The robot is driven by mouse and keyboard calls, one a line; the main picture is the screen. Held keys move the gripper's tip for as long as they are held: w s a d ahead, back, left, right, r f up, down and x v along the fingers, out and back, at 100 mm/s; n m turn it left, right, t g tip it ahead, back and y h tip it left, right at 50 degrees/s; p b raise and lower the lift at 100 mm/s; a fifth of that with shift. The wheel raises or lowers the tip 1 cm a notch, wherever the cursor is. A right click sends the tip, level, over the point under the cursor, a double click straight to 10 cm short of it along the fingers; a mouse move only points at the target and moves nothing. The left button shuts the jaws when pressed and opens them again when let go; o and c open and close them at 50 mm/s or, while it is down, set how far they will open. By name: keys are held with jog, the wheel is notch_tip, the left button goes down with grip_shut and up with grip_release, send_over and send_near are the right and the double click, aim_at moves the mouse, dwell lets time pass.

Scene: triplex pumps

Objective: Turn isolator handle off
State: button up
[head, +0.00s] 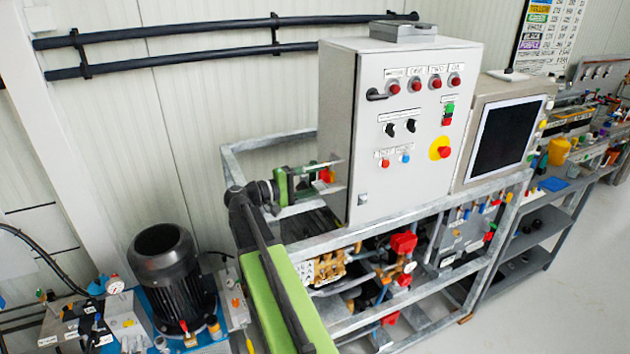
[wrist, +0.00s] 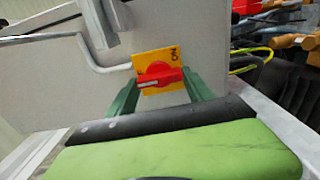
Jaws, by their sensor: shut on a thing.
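The isolator handle is a red rotary knob (wrist: 160,75) on a square yellow plate (wrist: 147,61), fixed to the side of a grey cabinet. The word "ON" shows on the plate, turned sideways, to the right of the knob. A white mark on the knob runs nearly level across the wrist picture. My gripper (wrist: 158,88) has its green fingers on either side of the knob and is shut on it. In the head view, my gripper (head: 322,178) reaches the left side of the cabinet, where a bit of the red handle (head: 327,175) shows.
The grey control cabinet (head: 400,240) carries buttons and a red emergency stop (head: 441,150). A metal frame (head: 430,212) with pump parts stands below it. A black motor (head: 172,275) is at lower left. A bent grey rod (wrist: 85,45) crosses near the plate. Floor is clear at right.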

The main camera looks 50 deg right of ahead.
jog(key=shift+w+r, duration=0.1)
jog(key=o, duration=1.4)
jog(key=shift+c, duration=0.2)
jog(key=v, duration=1.7)
jog(key=shift+a, duration=0.25)
